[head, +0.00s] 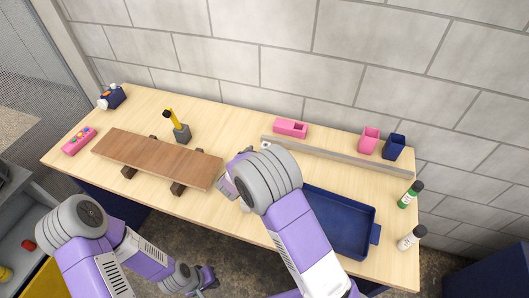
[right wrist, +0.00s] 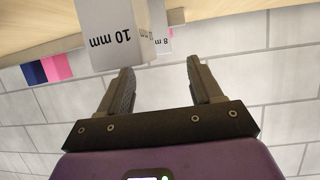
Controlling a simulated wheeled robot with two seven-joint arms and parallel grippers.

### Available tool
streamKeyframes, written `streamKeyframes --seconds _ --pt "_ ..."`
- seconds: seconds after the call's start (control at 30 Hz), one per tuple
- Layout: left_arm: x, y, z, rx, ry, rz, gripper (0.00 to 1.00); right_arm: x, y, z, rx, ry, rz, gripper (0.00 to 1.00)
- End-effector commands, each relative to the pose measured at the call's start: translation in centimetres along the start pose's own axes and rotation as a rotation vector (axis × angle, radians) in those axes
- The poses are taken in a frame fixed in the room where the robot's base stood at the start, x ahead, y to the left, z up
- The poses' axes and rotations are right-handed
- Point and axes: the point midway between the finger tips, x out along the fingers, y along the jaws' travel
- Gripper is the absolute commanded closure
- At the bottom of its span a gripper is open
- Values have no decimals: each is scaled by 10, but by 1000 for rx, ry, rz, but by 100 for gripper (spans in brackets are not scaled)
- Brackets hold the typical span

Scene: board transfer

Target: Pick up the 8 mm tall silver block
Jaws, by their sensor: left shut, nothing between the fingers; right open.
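In the right wrist view, a silver block labelled 8 mm (right wrist: 162,42) shows partly behind a larger silver block labelled 10 mm (right wrist: 104,36), which hides some of it. My right gripper (right wrist: 160,70) is open, with nothing between its fingers. The 8 mm block appears beyond the gap between the fingertips, and the 10 mm block is nearer and off to the left. In the head view my right arm covers most of that gripper, and I cannot make out the labelled blocks there. My left gripper (head: 207,282) is shut and empty, low in front of the table.
The wooden table (head: 100,190) carries a brown board (head: 155,158) on dark supports, a blue tray (head: 340,222), a long grey bar (head: 340,158), pink and blue cups, and two bottles at the right. A dark holder with a yellow-handled tool (head: 181,131) stands behind the board. A block wall closes the back.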

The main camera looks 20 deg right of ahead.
Motion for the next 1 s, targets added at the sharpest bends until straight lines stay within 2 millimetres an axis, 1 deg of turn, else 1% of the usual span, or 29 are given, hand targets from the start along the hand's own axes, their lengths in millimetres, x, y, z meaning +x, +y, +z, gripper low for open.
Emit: streamKeyframes --seconds 0.27,0.37,0.5,0.6,0.7,0.9,0.97,1.0 --pt "4 -2 -1 0 2 0 100 26 0 1 0 1 2 35" --pt "5 -2 -1 0 1 0 100 38 1 1 0 1 2 35" --pt "8 -3 -1 0 1 0 100 60 1 1 1 0 1 35" --pt "9 -3 -1 0 1 0 100 72 0 0 0 1 1 35" --pt "9 -3 -1 0 1 0 100 76 0 0 -1 0 -1 35" --pt "9 -3 -1 0 1 0 100 76 0 0 -1 0 -1 35" --pt "9 -3 -1 0 1 0 100 76 0 0 0 0 -1 44" --pt "9 -3 -1 0 1 0 100 76 0 0 0 0 -1 50"
